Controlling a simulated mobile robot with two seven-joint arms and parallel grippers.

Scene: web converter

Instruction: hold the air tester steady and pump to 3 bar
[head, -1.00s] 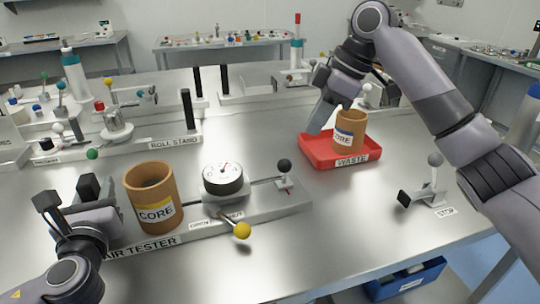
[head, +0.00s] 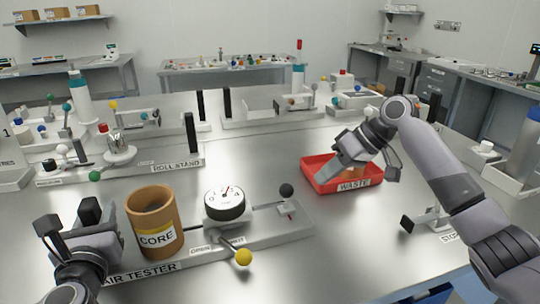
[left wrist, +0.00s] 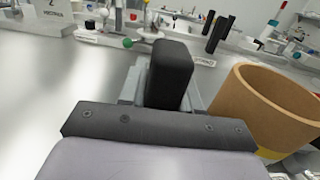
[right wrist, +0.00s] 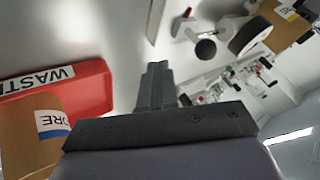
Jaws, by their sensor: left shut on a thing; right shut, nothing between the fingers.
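The air tester (head: 185,255) is a grey base at the front left, with a brown core (head: 152,215) upright on it. A round dial gauge (head: 225,203) stands to the core's right; its reading is too small to tell. A rod ends in a black knob (head: 286,190) at the right end, and a lever with a yellow knob (head: 243,257) sticks out in front. My right gripper (head: 326,174) is shut and empty at the waste tray, away from the black knob.
The red waste tray (head: 362,187) stands to the right; the right wrist view shows a labelled core (right wrist: 30,140) there, mostly hidden by my arm in the head view. A STOP lever (head: 408,223) is at the right edge. The roll stand (head: 160,167) lies behind the tester.

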